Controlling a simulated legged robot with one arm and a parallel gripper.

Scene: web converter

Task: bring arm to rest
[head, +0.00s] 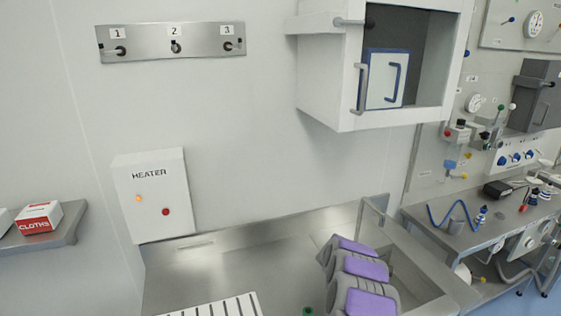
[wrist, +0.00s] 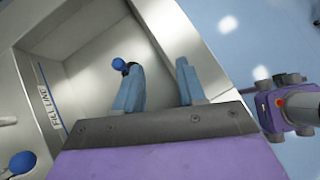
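My gripper (wrist: 160,85) shows in the wrist view with its two blue-grey fingers apart and nothing visible between them. It is over or in front of a metal basin (wrist: 85,30) marked "FILL LINE". A small blue ball (wrist: 118,64) shows by the tip of the left finger; I cannot tell whether they touch. In the head view, purple and grey parts of mine stand at the lower middle, and the gripper's fingers are not visible there.
A steel counter (head: 220,265) lies below a heater box (head: 151,195). An open wall cabinet (head: 345,95) holds a white, blue-edged box (head: 385,78). A cluttered bench (head: 450,240) stands at right. A shelf (head: 70,225) with a cloths box (head: 40,218) is at left.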

